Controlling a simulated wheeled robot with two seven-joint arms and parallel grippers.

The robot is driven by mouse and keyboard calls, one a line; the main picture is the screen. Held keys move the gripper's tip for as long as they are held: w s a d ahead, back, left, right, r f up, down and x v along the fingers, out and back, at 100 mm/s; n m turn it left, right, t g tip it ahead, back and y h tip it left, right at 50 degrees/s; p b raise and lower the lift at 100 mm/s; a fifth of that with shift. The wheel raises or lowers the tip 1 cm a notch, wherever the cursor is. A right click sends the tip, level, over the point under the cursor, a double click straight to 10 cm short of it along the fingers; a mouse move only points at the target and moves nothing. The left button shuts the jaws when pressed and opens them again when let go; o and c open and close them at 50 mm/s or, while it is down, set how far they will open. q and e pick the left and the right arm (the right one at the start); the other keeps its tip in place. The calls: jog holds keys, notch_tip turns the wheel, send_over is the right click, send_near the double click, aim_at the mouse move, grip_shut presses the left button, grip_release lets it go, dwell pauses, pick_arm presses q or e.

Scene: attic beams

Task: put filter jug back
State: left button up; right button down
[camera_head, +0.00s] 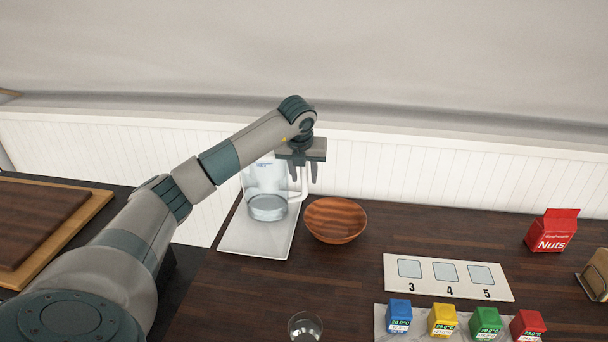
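The filter jug (268,206) is clear, with some liquid in its bottom and a white handle on its right side. It stands upright on a white tray (258,237) at the left end of the dark wooden counter. My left gripper (303,176) points down just above the jug's handle, its two fingers apart. I cannot tell whether the handle lies between the fingers. My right gripper does not show.
A wooden bowl (335,220) sits close to the right of the tray. A numbered card (446,291), several coloured cubes (442,320), a red nuts bag (551,231) and a glass (305,327) stand farther right and in front. The counter between bowl and nuts bag is clear.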

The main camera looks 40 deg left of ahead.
pick_arm(q)
jog(key=shift+s+d+r+b, duration=0.1)
jog(key=shift+s+r+b, duration=0.1)
jog(key=shift+r+b, duration=0.3)
jog(key=b+v, duration=0.1)
jog(key=v, duration=0.3)
jog(key=shift+s+r+b, duration=0.1)
jog(key=shift+r+b, duration=0.25)
jog(key=shift+v, duration=0.85)
jog(key=shift+f, duration=0.1)
